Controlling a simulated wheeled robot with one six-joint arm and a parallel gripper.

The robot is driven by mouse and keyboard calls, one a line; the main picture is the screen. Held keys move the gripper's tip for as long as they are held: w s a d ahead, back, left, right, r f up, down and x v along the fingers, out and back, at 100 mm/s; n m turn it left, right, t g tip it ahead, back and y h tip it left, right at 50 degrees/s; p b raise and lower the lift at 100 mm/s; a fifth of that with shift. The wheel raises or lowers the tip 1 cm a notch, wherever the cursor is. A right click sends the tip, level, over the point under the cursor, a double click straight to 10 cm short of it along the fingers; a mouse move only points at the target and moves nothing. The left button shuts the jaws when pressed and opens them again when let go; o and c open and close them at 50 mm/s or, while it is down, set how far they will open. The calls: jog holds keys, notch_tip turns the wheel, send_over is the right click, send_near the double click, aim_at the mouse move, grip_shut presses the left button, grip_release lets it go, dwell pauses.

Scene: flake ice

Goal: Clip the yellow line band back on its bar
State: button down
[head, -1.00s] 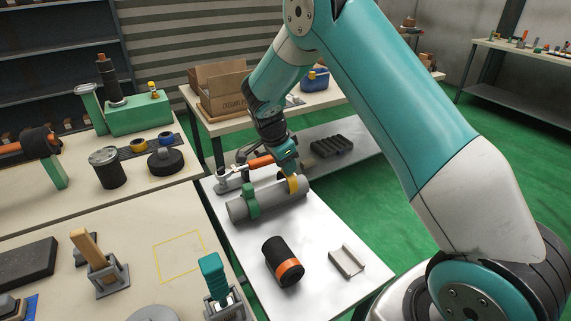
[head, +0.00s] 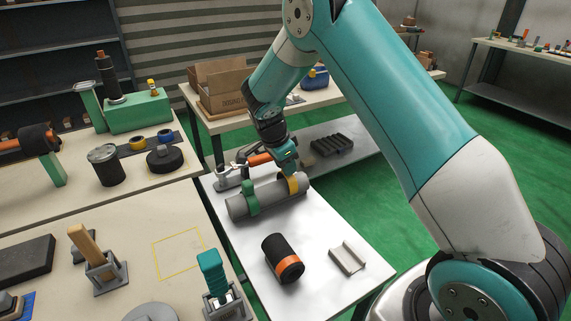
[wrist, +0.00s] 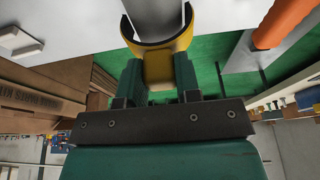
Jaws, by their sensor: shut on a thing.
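The yellow line band (head: 293,183) is at the right end of a grey bar (head: 270,194) on the white table. In the wrist view the yellow band (wrist: 158,64) curves around the near side of the grey bar (wrist: 155,14), with its tail between my fingers. My gripper (wrist: 158,82) is shut on that tail. From the head view my gripper (head: 289,167) is just above the bar's right end. A green band (head: 250,198) sits around the bar's left part. Whether the yellow band is fully seated cannot be told.
Behind the bar is an orange-handled clamp (head: 258,160). A black cylinder with an orange ring (head: 283,259) and a small metal channel (head: 347,259) stand in front. A dark ribbed block (head: 332,145) lies behind.

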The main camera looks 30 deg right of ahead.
jog(key=shift+f+b, duration=0.75)
jog(key=shift+f, duration=0.4)
jog(key=c, duration=0.7)
grip_release()
jog(key=shift+c, duration=0.2)
jog(key=shift+r, duration=0.15)
jog(key=p+v, duration=0.5)
jog(key=v, duration=0.3)
dwell(0.8)
